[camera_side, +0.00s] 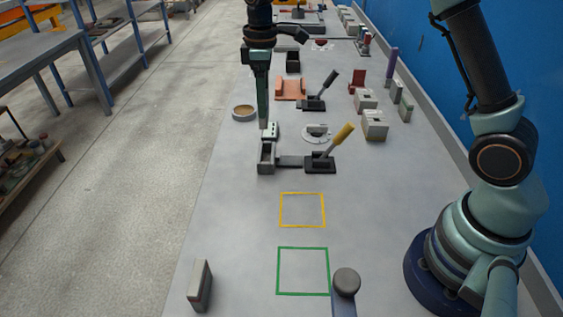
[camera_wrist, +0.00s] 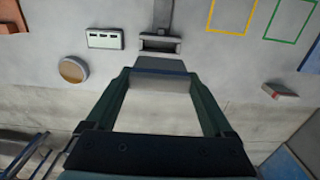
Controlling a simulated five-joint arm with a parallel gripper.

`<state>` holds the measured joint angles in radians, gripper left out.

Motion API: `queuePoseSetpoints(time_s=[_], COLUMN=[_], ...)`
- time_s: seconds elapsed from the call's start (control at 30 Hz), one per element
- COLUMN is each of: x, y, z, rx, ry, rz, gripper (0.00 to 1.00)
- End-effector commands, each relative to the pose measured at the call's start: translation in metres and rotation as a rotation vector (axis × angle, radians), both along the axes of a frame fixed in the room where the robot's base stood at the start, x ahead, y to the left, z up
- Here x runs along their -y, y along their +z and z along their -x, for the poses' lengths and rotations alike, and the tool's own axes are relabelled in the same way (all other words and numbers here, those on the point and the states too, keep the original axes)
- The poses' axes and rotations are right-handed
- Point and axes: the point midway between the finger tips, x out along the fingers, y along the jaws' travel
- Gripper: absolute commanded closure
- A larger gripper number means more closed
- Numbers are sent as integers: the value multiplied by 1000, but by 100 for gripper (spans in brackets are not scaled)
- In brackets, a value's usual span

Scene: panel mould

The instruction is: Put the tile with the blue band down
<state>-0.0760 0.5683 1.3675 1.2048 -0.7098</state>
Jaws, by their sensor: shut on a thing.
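My gripper (camera_side: 264,124) hangs over the left edge of the bench, just behind the dark-grey mould box (camera_side: 266,160). In the wrist view my gripper (camera_wrist: 159,72) is shut on a dark grey tile with a blue band (camera_wrist: 160,66), held across its fingertips. The tile lies just nearer the camera than the mould box (camera_wrist: 160,43), apart or overlapping in view; I cannot tell its height. In the side view I cannot make out the tile. A yellow outline (camera_side: 303,194) and a green outline (camera_side: 303,248) are marked on the bench, both empty.
A white slotted block (camera_side: 270,131) stands close to my gripper. A yellow-handled lever (camera_side: 337,141) adjoins the mould box.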

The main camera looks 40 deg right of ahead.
Motion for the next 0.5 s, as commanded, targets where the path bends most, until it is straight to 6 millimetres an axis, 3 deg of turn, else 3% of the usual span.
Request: queuePoseSetpoints(time_s=[0.03, 0.2, 0.5], x=[0, 0, -4], y=[14, 47, 74], z=[-1, 0, 8], rx=[6, 3, 1], ry=[0, 0, 2], rz=[-1, 0, 0], gripper=[83, 83, 83])
